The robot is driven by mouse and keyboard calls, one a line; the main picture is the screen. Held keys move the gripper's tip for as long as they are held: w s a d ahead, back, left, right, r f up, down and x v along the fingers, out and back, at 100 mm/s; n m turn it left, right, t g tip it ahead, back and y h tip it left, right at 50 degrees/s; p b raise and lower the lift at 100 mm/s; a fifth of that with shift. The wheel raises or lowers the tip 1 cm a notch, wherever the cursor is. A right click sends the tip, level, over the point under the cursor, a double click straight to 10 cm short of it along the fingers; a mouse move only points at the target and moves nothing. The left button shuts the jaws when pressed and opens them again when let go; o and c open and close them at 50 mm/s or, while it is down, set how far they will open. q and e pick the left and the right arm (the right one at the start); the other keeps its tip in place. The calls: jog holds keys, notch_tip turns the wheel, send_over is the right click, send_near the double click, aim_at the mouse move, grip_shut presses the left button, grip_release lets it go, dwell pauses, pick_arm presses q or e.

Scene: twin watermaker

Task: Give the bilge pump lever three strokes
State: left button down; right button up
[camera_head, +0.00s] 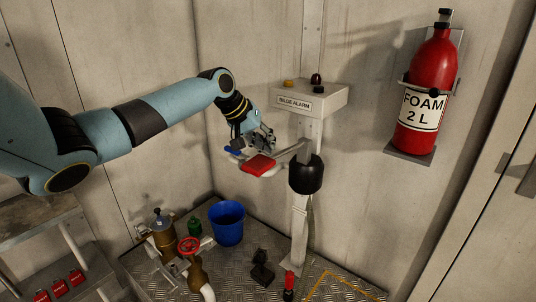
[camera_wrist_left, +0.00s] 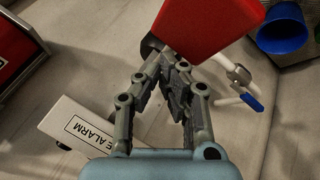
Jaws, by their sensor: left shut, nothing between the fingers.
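A red block-shaped piece (camera_head: 259,165) sits at the outer end of a pale arm (camera_head: 287,153) that reaches left from the post; I cannot tell for sure whether this is the bilge pump lever. My left gripper (camera_head: 267,143) is just above and behind the red piece, shut and empty. In the left wrist view the red piece (camera_wrist_left: 208,25) is large beyond my fingertips (camera_wrist_left: 172,68); whether they touch it I cannot tell. A blue handle (camera_head: 233,151) lies left of the red piece; it also shows in the wrist view (camera_wrist_left: 252,102). My right gripper is out of view.
The bilge alarm box (camera_head: 312,98) stands close right of the gripper, above a black cylinder (camera_head: 305,175) on the post. A red foam extinguisher (camera_head: 427,95) hangs on the right wall. A blue bucket (camera_head: 227,224) and a red-wheeled valve (camera_head: 189,245) stand on the floor below.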

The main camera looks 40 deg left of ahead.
aim_at(263, 155)
pick_arm(q)
jog(key=shift+s+f+b, duration=0.2)
jog(key=shift+f+b, duration=0.1)
jog(key=shift+f, duration=0.7)
dwell(0.4)
jog(key=shift+s+d+f+b, duration=0.15)
jog(key=shift+f+b, duration=0.1)
jog(key=shift+f, duration=0.4)
jog(key=shift+s+a+f+b, duration=0.1)
jog(key=shift+f+b, duration=0.1)
jog(key=shift+f, duration=0.45)
dwell(1.0)
jog(key=shift+r, duration=0.15)
dwell(0.4)
jog(key=shift+w+r+p, duration=0.2)
jog(key=shift+r+p, duration=0.8)
jog(key=shift+w+r+p, duration=0.2)
jog(key=shift+r+p, duration=0.75)
jog(key=shift+r, duration=0.1)
jog(key=shift+w+r+p, duration=0.2)
jog(key=shift+r+p, duration=0.8)
jog(key=r+p, duration=0.3)
jog(key=w+r+p, duration=0.1)
jog(key=r, duration=0.1)
jog(key=shift+s+f, duration=0.1)
